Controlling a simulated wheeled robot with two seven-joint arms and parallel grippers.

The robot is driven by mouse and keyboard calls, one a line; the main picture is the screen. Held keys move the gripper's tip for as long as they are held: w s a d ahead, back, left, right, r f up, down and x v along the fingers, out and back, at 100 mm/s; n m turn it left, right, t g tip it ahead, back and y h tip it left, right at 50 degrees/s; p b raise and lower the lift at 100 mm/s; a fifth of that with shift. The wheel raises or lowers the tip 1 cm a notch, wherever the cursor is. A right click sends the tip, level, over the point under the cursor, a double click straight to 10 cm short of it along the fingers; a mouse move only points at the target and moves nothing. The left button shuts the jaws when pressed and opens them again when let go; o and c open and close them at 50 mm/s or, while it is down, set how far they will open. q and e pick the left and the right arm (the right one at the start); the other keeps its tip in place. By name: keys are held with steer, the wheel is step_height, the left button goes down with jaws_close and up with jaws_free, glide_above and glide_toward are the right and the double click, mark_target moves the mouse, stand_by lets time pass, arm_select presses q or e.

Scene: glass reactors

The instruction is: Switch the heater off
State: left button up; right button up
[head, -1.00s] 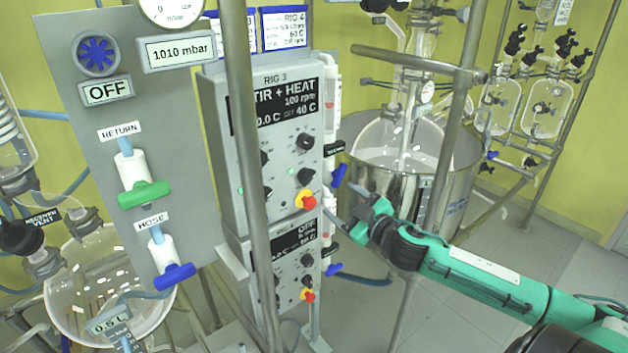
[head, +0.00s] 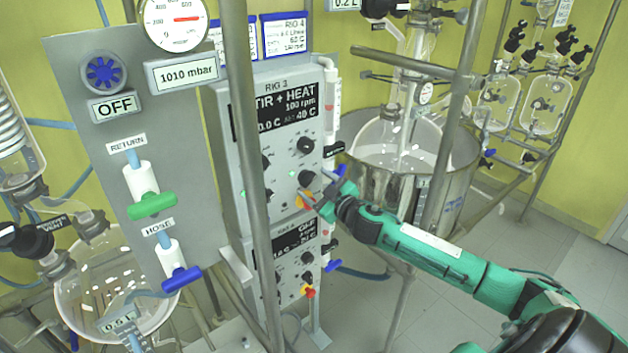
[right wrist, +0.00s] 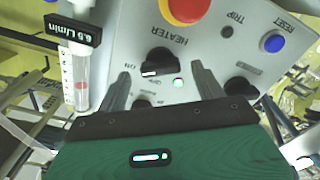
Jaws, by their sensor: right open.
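The Rig 3 control box (head: 228,130) has a display reading STIR + HEAT, 100 rpm and 40 C. In the right wrist view, the black heater knob (right wrist: 160,60) has a white pointer mark, and a green lamp (right wrist: 178,82) is lit beside it. The knob also shows in the head view (head: 306,178). My right gripper (right wrist: 162,78) is open, with its fingers apart on either side of the knob's near side and nothing held. In the head view, my right gripper (head: 318,192) is close to the panel's lower right. My left gripper is out of view.
A red and yellow stop button (right wrist: 185,8) is close to the heater knob. A blue reset button (right wrist: 273,43) is to the right. A second control box (head: 292,265) is below. A metal pole (head: 247,150) stands in front, and a steel bath (head: 400,185) is to the right.

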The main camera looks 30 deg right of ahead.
steer(key=shift+w+a, duration=0.1)
steer(key=shift+w, duration=0.6)
steer(key=c, duration=1)
steer(key=shift+n, duration=0.5)
steer(key=n, duration=0.4)
steer(key=shift+n, duration=0.4)
steer(key=n, duration=0.6)
steer(key=shift+f+n, duration=0.1)
steer(key=shift+n, duration=0.2)
